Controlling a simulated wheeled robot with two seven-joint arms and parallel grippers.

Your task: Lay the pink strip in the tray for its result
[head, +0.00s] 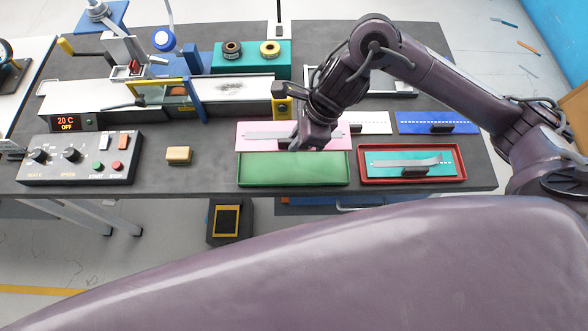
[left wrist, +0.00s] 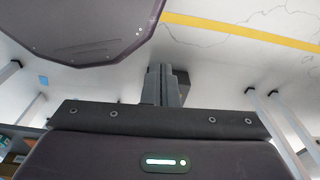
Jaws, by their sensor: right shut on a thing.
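The pink strip (head: 258,130) is a flat pink board with a grey band and a dashed white line along it. My right gripper (head: 303,144) is shut on it near its middle and covers part of it, including most of its dark grip block. The strip lies level just behind the green tray (head: 293,170), its front edge along the tray's back rim; its height above the table is hard to tell. The green tray looks empty. My left gripper shows only in the left wrist view (left wrist: 165,85), with its fingers together and nothing seen between them.
A red tray (head: 364,178) holding a teal strip (head: 380,158) stands right of the green tray. White (head: 372,118) and blue (head: 438,118) strips lie behind. A control box (head: 80,158) and a tan block (head: 178,154) stand left. The table's front edge is close.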

